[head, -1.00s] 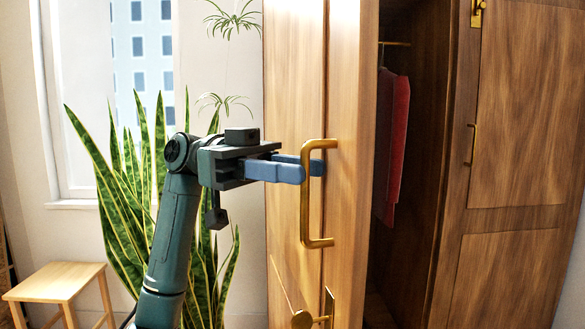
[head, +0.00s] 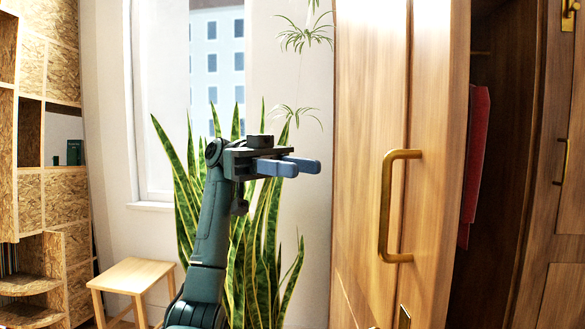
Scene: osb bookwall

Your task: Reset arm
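My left gripper (head: 304,167) shows in the middle of the head view, its two blue fingers pointing right. The fingers are a little apart with nothing between them. It is clear of the wooden wardrobe door (head: 365,120), to the left of it. The door's brass handle (head: 387,205) is to the right of the fingertips with a gap between. The door stands open and the dark wardrobe inside (head: 500,160) shows behind it, with a red garment (head: 474,150) hanging there. My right gripper is not in view.
A tall snake plant (head: 265,265) stands behind my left arm. A small wooden stool (head: 133,275) is at the lower left, near an OSB shelf wall (head: 62,120). A window (head: 160,100) is behind. Hanging plants (head: 303,38) are at the top.

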